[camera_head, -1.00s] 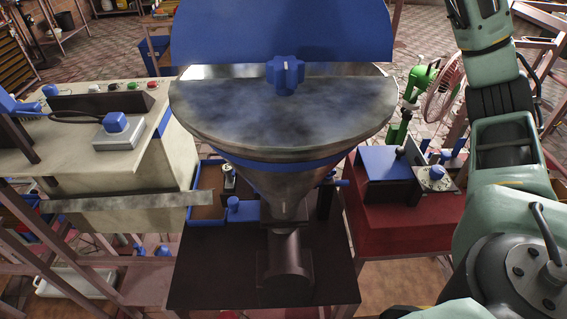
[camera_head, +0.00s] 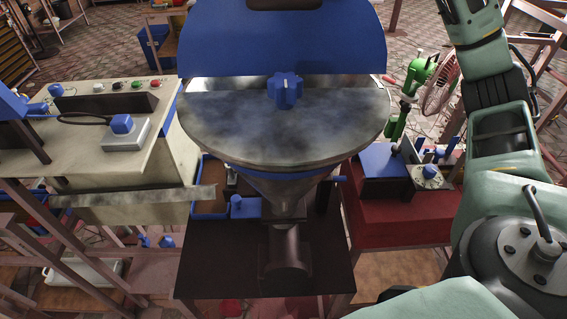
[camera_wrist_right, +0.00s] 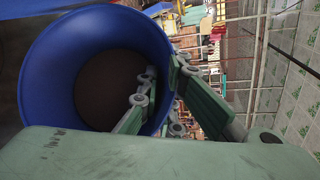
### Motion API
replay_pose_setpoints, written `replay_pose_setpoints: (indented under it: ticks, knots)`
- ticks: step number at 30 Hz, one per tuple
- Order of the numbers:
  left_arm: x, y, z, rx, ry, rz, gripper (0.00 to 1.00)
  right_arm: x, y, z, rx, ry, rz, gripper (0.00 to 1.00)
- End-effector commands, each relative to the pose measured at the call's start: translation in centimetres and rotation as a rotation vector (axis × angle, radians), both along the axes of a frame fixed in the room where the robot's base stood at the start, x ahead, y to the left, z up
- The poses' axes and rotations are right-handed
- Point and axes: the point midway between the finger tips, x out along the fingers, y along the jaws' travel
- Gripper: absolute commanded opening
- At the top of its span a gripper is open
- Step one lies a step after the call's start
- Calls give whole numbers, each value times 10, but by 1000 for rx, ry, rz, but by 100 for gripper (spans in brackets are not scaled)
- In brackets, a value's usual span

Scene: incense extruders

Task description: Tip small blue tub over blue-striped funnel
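The blue-striped funnel (camera_head: 285,172) is a wide metal hopper in the middle of the head view, tapering down into a dark machine. A grey half-lid (camera_head: 285,128) with a blue knob covers its near half; a blue half-lid (camera_head: 280,45) stands raised behind. The small blue tub (camera_wrist_right: 50,65) fills the left of the right wrist view, its mouth facing the camera and brown material (camera_wrist_right: 100,85) inside. My right gripper (camera_wrist_right: 165,72) is shut on its rim, one finger inside and one outside. Tub and right gripper are outside the head view. My left gripper is not in view.
A beige machine (camera_head: 120,150) with a control panel stands left of the funnel. A dark red machine (camera_head: 400,215) stands to the right. A green fan (camera_head: 437,85) is behind it. My right arm runs along the right edge.

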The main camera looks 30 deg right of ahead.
Motion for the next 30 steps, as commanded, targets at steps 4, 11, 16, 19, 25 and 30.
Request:
replay_pose_setpoints:
  ticks: [4,11,16,19,25,30]
  knots:
    - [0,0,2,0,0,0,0,0,0,2,2,0,0,0]
    - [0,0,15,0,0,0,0,4,1,2,-8,32,0,0]
    - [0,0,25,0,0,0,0,7,2,0,-17,62,0,0]
    - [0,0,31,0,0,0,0,9,3,-2,-21,80,0,0]
    - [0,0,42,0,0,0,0,13,4,-5,-32,115,-1,0]
    - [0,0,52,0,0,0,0,16,4,-7,-41,144,-1,0]
